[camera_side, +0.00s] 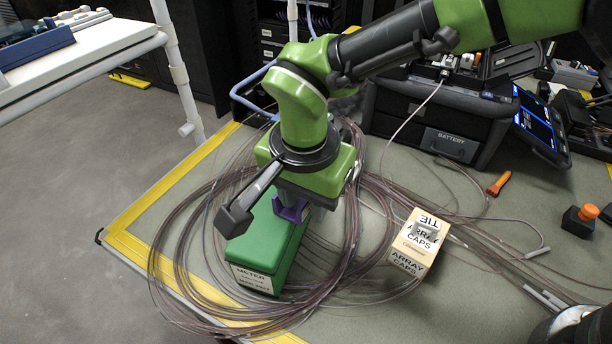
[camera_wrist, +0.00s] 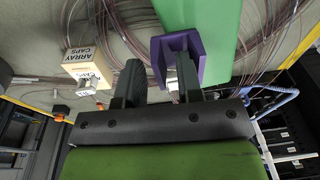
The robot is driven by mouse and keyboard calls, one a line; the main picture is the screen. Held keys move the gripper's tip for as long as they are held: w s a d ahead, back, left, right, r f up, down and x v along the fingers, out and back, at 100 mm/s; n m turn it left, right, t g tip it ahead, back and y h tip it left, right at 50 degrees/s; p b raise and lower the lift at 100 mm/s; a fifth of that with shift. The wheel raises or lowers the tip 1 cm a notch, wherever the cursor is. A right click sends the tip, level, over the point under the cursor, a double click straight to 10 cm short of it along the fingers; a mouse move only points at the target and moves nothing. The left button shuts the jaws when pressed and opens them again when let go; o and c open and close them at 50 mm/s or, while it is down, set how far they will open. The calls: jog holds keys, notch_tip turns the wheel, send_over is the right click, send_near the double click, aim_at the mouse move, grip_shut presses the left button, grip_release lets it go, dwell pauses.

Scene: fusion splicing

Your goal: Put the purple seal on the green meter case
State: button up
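The green meter case (camera_side: 268,245) lies on the mat under my gripper, its labelled end facing the side camera; it also shows at the top of the wrist view (camera_wrist: 215,25). The purple seal (camera_side: 290,209) is a small open-sided block by the case's right edge; in the wrist view the seal (camera_wrist: 158,58) overlaps the case's left edge. Whether it rests on the case or sits apart from it I cannot tell. My gripper (camera_wrist: 161,62) has its fingers spread: the right finger overlaps the seal's opening, the left finger is left of its wall. Contact is unclear.
A wooden block labelled ARRAY CAPS (camera_side: 418,240) stands to the right. Loose brown cable coils (camera_side: 185,270) surround the case. A black battery unit (camera_side: 445,115) stands behind, and an orange-topped button (camera_side: 580,217) is far right. The mat's yellow-striped edge (camera_side: 150,255) runs along the left.

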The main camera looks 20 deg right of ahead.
aim_at(304, 206)
notch_tip(304, 206, up, 11)
jog(key=s, duration=0.1)
jog(key=d+r+n+y, duration=0.2)
jog(key=d+r, duration=0.7)
jog(key=d, duration=0.1)
jog(key=s+d+r+n+t+y, duration=0.1)
jog(key=s+d+r+n+t, duration=0.2)
jog(key=s+d, duration=0.7)
jog(key=s+d+f+t, duration=0.2)
jog(key=s+d+t, duration=0.1)
jog(key=s+d, duration=0.2)
jog(key=shift+d+f, duration=0.2)
jog(key=shift+d, duration=0.35)
jog(key=o, duration=0.8)
